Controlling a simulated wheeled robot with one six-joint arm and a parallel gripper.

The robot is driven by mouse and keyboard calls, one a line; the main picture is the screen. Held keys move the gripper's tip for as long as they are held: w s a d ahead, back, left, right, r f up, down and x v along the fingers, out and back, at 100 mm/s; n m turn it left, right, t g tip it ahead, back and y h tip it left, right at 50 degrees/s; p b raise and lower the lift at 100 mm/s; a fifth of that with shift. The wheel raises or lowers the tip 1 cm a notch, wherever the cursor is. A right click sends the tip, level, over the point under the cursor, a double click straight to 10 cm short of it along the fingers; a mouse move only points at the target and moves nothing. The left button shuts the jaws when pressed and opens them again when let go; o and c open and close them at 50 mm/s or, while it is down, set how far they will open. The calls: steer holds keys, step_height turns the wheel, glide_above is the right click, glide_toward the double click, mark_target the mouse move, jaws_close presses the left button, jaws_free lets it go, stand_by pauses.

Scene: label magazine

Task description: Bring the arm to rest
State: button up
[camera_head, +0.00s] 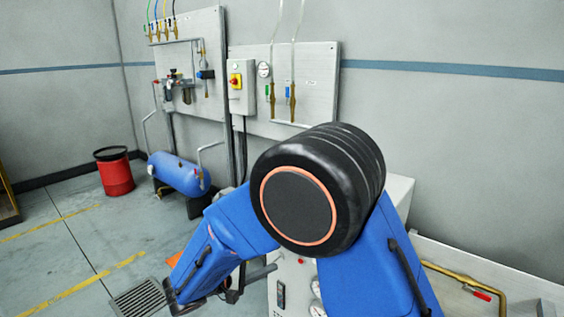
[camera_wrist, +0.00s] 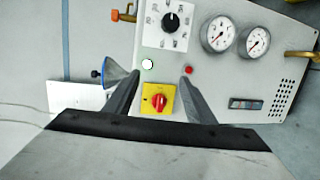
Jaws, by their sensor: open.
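My gripper (camera_wrist: 160,78) shows in the wrist view with its two grey fingers apart and nothing between the tips. It faces a white machine panel. Between and just beyond the fingers are a red-on-yellow rotary switch (camera_wrist: 159,101), a lit whitish button (camera_wrist: 147,64) and a small red button (camera_wrist: 188,70). I cannot tell whether a finger touches the panel. In the head view my blue arm (camera_head: 222,240) is bent, with a large black joint nearest the camera. It hides much of the white machine (camera_head: 398,192), and I cannot make out the fingers there.
The panel also carries a black dial (camera_wrist: 172,20) and two gauges (camera_wrist: 217,34). A funnel (camera_wrist: 117,78) is beside the left finger. A blue tank (camera_head: 178,174) and red bin (camera_head: 115,172) stand at the back left. Brass pipe (camera_head: 460,279) runs at right. The left floor is mostly clear.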

steer(key=s+d+r+m+g+y, duration=0.1)
steer(key=s+d+r+g, duration=0.15)
steer(key=d, duration=0.65)
steer(key=s+d+r+m+g+y, duration=0.1)
steer(key=s+d+r+m+g, duration=0.15)
steer(key=d, duration=0.55)
steer(key=s+d+r+m+g+y, duration=0.1)
steer(key=s+d+g, duration=0.25)
steer(key=d, duration=0.55)
steer(key=s+d+r+m+t+y, duration=0.1)
steer(key=s+d+m+y, duration=0.1)
steer(key=s, duration=0.7)
steer(key=s+d+r+m+t+y, duration=0.1)
steer(key=s+d+m+y, duration=0.1)
steer(key=s+d+y, duration=0.3)
steer(key=s+y, duration=0.2)
steer(key=s, duration=0.2)
steer(key=shift+d+r+t, duration=0.15)
steer(key=shift+d+t, duration=0.15)
steer(key=shift+t, duration=0.05)
